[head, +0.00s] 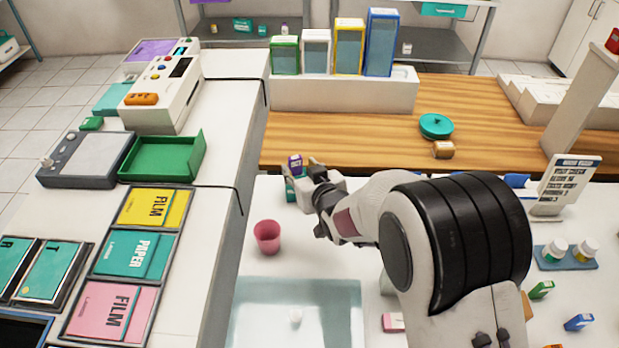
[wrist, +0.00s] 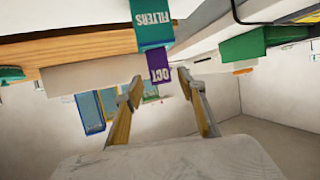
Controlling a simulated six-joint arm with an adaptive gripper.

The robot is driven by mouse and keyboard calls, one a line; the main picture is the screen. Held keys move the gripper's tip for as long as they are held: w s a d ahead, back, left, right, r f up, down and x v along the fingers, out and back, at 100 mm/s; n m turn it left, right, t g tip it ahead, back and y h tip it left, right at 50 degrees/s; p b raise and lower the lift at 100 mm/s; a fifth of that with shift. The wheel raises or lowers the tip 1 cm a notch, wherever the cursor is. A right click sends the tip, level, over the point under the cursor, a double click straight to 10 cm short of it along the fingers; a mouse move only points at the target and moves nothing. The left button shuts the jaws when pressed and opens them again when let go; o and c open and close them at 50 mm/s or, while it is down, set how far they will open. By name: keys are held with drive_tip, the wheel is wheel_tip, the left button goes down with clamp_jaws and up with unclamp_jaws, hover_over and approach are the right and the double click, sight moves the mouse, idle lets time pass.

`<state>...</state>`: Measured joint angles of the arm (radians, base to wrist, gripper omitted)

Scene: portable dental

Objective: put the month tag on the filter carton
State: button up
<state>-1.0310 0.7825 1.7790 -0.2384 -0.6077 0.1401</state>
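The month tag (head: 295,165) is a small purple block marked OCT. In the head view it appears on top of the teal filter carton (head: 290,190), which my gripper partly hides. In the wrist view, which is upside down, the tag (wrist: 159,72) adjoins the top end of the carton (wrist: 152,25) marked FILTERS, upright and seemingly touching it. My gripper (wrist: 160,80) is open, with its fingertips on either side of the tag and small gaps showing. In the head view my gripper (head: 314,174) is just right of the tag.
A pink cup (head: 267,237) stands in front of the carton, with a pale blue tray (head: 297,327) nearer. Behind is a wooden shelf (head: 360,120) with a teal lidded dish (head: 436,126). A counter with a green tray (head: 161,156) is at left.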

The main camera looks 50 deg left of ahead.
drive_tip(key=v, duration=0.6)
drive_tip(key=shift+d+r, duration=0.15)
drive_tip(key=shift+d, duration=0.1)
idle(0.7)
drive_tip(key=w+d+r+m+t+h, duration=0.15)
drive_tip(key=w+d+r, duration=0.3)
drive_tip(key=d, duration=0.45)
drive_tip(key=w+d+r+m+t+h, duration=0.1)
drive_tip(key=w+d+r+m+h, duration=0.2)
drive_tip(key=w+d, duration=0.45)
drive_tip(key=d+r+m+h, duration=0.1)
drive_tip(key=d+r+h, duration=0.15)
drive_tip(key=d, duration=0.75)
drive_tip(key=d+r+m+h, duration=0.1)
drive_tip(key=d+r, duration=0.3)
drive_tip(key=d, duration=0.6)
drive_tip(key=s+d+r+m+h, duration=0.15)
drive_tip(key=s+d, duration=0.25)
drive_tip(key=d, duration=0.4)
drive_tip(key=s+d+m+h, duration=0.1)
drive_tip(key=s+d+m, duration=0.1)
drive_tip(key=s+d, duration=0.4)
drive_tip(key=s+d+f+m+g+h, duration=0.1)
drive_tip(key=s+d+m+g+h, duration=0.1)
drive_tip(key=s+d, duration=0.9)
drive_tip(key=s+m, duration=0.1)
drive_tip(key=s, duration=0.1)
drive_tip(key=shift+s, duration=0.35)
